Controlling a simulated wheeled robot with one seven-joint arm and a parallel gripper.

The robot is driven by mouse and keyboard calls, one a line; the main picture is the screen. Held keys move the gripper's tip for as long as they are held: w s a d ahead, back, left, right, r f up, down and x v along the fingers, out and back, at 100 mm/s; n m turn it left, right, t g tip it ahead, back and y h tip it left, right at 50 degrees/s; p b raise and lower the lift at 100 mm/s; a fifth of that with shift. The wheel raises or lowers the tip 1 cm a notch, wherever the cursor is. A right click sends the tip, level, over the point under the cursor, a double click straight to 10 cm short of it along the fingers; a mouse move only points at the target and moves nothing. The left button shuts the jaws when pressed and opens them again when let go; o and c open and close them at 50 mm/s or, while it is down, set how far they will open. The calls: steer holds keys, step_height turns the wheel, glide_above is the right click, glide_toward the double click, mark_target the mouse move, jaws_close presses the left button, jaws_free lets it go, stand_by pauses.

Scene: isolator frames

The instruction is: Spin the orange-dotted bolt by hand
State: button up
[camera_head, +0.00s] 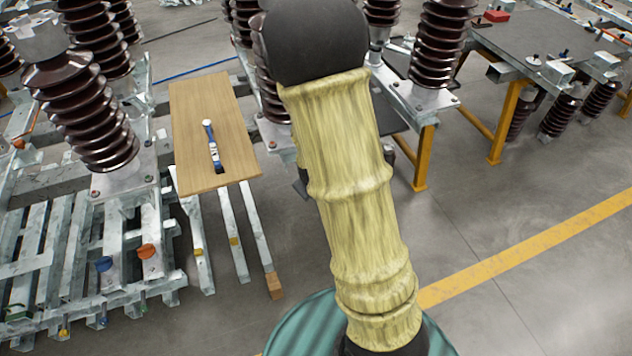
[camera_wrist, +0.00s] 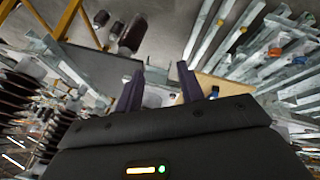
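An orange round mark (camera_head: 147,251), apparently the orange-dotted bolt, shows on the front of the grey metal frame (camera_head: 150,225) at the lower left of the head view. An orange spot also shows at the upper right of the wrist view (camera_wrist: 275,52). The bolt's shape is too small to make out. My gripper (camera_wrist: 160,82) has its two dark fingers apart with nothing between them, and the orange spot lies off to their right. In the head view my yellow-sleeved arm hides most of the gripper.
A blue disc (camera_head: 104,264) sits left of the orange one. A wooden board (camera_head: 190,110) carries a blue-and-white tool (camera_head: 212,145). Brown ribbed insulators (camera_head: 78,110) stand on the frames. A grey table with yellow legs (camera_head: 505,125) is at the right. Floor at lower right is clear.

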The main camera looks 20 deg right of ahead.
steer(key=shift+s+a+r, duration=0.25)
steer(key=shift+s+r, duration=0.05)
steer(key=shift+r, duration=0.05)
steer(key=s+a+r+m+g+y, duration=0.2)
steer(key=s+a+r+m+g, duration=0.1)
steer(key=s+r, duration=0.5)
steer(key=s+a+m, duration=0.1)
steer(key=s+a, duration=0.1)
steer(key=s, duration=0.1)
steer(key=shift+r, duration=0.3)
steer(key=shift+c, duration=0.2)
